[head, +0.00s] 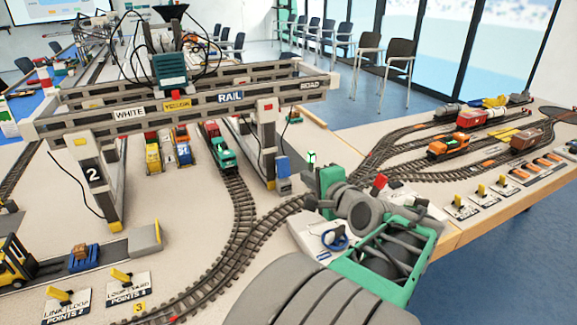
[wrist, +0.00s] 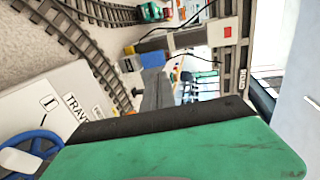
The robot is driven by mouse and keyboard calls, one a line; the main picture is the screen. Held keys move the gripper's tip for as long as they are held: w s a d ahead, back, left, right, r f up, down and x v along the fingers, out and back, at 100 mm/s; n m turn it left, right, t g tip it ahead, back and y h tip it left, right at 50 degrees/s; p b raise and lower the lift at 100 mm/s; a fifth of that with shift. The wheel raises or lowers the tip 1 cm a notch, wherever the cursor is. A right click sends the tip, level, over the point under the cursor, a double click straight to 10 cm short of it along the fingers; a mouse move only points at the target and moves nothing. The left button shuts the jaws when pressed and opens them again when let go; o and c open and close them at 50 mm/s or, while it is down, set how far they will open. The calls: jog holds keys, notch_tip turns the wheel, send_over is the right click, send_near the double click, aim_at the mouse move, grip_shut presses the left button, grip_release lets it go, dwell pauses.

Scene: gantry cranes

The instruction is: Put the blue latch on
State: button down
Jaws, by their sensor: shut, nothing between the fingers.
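A blue handwheel (head: 335,238) sits on a white control box (head: 308,228) beside the track, partly hidden by my arm. In the wrist view the blue handwheel (wrist: 32,152) is at the lower left, with "TRAVEL" lettering on the box. A blue block (head: 283,168) sits low on the gantry's right leg. I cannot tell which blue part, if any, is the latch. My gripper (head: 322,183) is green, shut and empty, above the far side of the box. Its green and black body (wrist: 170,135) fills the lower wrist view.
The gantry crane (head: 205,101) spans the tracks at left. A green locomotive (head: 222,153) stands beneath it. Several yellow levers (head: 480,190) stand on labelled plates at right. A yellow forklift (head: 14,262) is at lower left. The table ends at the right front edge.

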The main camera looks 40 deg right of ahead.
aim_at(283, 160)
jog(key=b+x, duration=0.1)
jog(key=x, duration=1.1)
jog(key=shift+w+d+f+b, duration=0.1)
jog(key=shift+w+f+b, duration=0.05)
jog(key=shift+w+b, duration=0.25)
jog(key=r+p, duration=0.1)
jog(key=p, duration=0.2)
jog(key=shift+w+d+r+g, duration=0.1)
jog(key=shift+w+r+g, duration=0.1)
jog(key=shift+g, duration=0.2)
jog(key=p, duration=0.2)
jog(key=g+p, duration=0.1)
jog(key=p, duration=0.1)
jog(key=shift+w+r+y, duration=0.2)
jog(key=shift+w+y, duration=0.1)
jog(key=shift+w, duration=0.05)
jog(key=g+p, duration=0.1)
jog(key=p, duration=0.1)
jog(key=w+g+p, duration=0.1)
jog(key=p, duration=0.2)
jog(key=shift+d+y, duration=0.25)
jog(key=shift+y, duration=0.05)
jog(key=shift+w+f+p, duration=0.2)
jog(key=shift+f+p, duration=0.05)
jog(key=shift+p, duration=0.3)
jog(key=shift+f+g, duration=0.3)
jog(key=shift+g, duration=0.1)
jog(key=shift+s+f, duration=0.1)
